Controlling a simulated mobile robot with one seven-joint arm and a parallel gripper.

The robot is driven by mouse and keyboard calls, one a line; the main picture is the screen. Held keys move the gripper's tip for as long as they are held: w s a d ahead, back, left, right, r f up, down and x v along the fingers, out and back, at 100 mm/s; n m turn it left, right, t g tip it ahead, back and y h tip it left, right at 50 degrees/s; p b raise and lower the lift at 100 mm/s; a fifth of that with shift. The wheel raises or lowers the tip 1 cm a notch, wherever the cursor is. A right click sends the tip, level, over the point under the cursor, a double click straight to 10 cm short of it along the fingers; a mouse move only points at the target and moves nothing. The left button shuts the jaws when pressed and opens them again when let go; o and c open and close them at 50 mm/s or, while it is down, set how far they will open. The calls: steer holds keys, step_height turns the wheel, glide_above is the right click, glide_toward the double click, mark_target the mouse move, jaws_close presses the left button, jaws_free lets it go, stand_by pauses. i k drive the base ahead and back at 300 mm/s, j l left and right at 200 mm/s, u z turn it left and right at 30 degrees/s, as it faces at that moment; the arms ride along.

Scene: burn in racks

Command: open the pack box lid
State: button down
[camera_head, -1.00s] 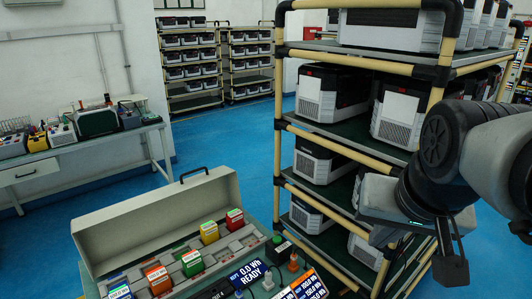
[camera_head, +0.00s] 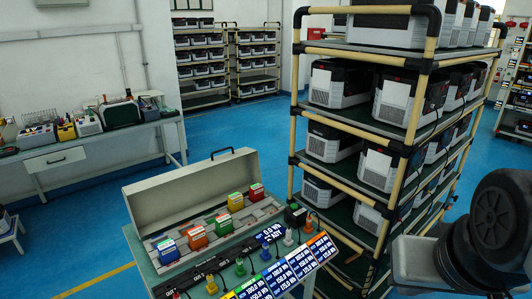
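The pack box (camera_head: 180,246) stands on a bench in the lower middle of the head view. Its long pale grey lid (camera_head: 185,196) stands raised along the back, with a dark handle (camera_head: 222,154) on its upper edge. The front of the box is uncovered and shows blue, orange, green, yellow and red packs in a row of slots. My arm shows at the right edge, well to the right of the box and apart from it. My gripper's fingers are outside the picture, so their state is hidden.
Display panels and plugs (camera_head: 278,277) line the bench's front right. A side table (camera_head: 95,145) stands at the left wall. Blue floor (camera_head: 85,225) is clear left of the bench.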

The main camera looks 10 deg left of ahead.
mark_target(155, 204)
steer(key=k+j+z, duration=0.15)
steer(key=k+j, duration=0.65)
steer(key=j, duration=0.3)
steer(key=k+j+z, duration=0.1)
steer(key=j, duration=0.25)
steer(key=k+j, duration=0.1)
steer(key=j, duration=0.3)
steer(key=k+j+z, duration=0.1)
steer(key=j, duration=0.45)
steer(key=k+j+z, duration=0.1)
steer(key=j, duration=0.45)
steer(key=j+z, duration=0.15)
steer(key=j, duration=1)
steer(key=i+j+z, duration=0.1)
steer(key=j, duration=0.45)
steer(key=i+j, duration=0.1)
steer(key=j, duration=0.45)
steer(key=i+j+z, duration=0.25)
steer(key=i+j, duration=0.8)
steer(key=i, duration=0.05)
